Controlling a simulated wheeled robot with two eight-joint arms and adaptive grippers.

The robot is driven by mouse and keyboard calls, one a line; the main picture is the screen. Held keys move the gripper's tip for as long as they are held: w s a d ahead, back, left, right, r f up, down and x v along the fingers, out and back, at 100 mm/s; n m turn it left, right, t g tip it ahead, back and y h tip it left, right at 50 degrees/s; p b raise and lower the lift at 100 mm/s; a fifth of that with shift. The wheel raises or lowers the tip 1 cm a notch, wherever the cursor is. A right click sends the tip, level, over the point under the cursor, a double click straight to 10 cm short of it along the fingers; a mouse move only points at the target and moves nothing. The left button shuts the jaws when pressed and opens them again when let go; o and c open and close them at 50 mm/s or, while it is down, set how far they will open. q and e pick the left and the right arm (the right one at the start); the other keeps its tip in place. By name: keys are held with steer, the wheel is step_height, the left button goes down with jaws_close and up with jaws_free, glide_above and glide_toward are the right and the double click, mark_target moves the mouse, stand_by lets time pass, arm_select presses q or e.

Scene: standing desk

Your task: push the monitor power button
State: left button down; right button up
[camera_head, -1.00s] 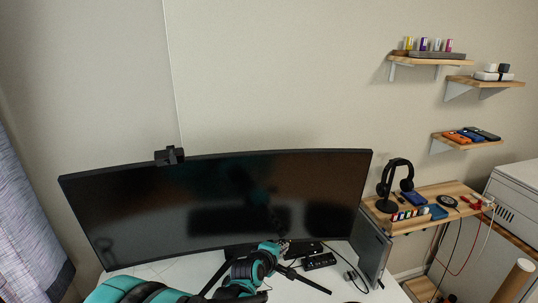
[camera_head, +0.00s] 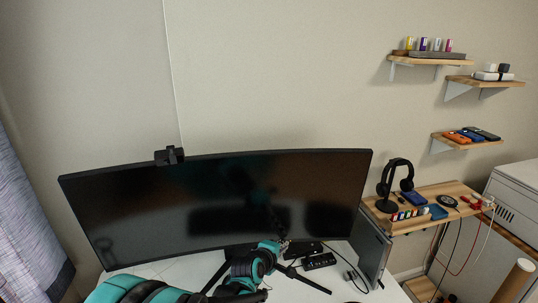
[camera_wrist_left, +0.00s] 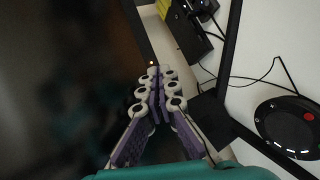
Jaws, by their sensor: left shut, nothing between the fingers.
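The wide curved black monitor (camera_head: 215,200) stands on the white desk, its screen dark. My left gripper (camera_head: 284,244) is in front of its lower edge, right of the middle. In the left wrist view the monitor's dark screen (camera_wrist_left: 60,80) fills the left side. There my left gripper (camera_wrist_left: 158,72) is shut and empty, its fingertips by the monitor's lower edge. A small orange light (camera_wrist_left: 151,63) shows at that edge, just beside the fingertips. I cannot make out the power button itself, nor whether the fingertips touch the edge. My right gripper is not in view.
The black monitor stand (camera_wrist_left: 225,95) and a round black device (camera_wrist_left: 288,125) lie near the gripper. A black power strip (camera_head: 319,261) and cables are on the desk at right. A headphone stand (camera_head: 390,190) is on the side shelf.

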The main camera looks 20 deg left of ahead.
arm_select(q)
steer(key=shift+w, duration=0.15)
stand_by(0.3)
steer(key=shift+s+d, duration=0.15)
steer(key=shift+s, duration=0.25)
steer(key=s, duration=0.1)
steer(key=s+d, duration=0.1)
steer(key=s, duration=0.1)
steer(key=s+d, duration=0.1)
steer(key=s, duration=0.1)
steer(key=shift+s+d+f, duration=0.2)
steer(key=shift+d+f, duration=0.05)
steer(key=shift+f, duration=0.05)
stand_by(0.3)
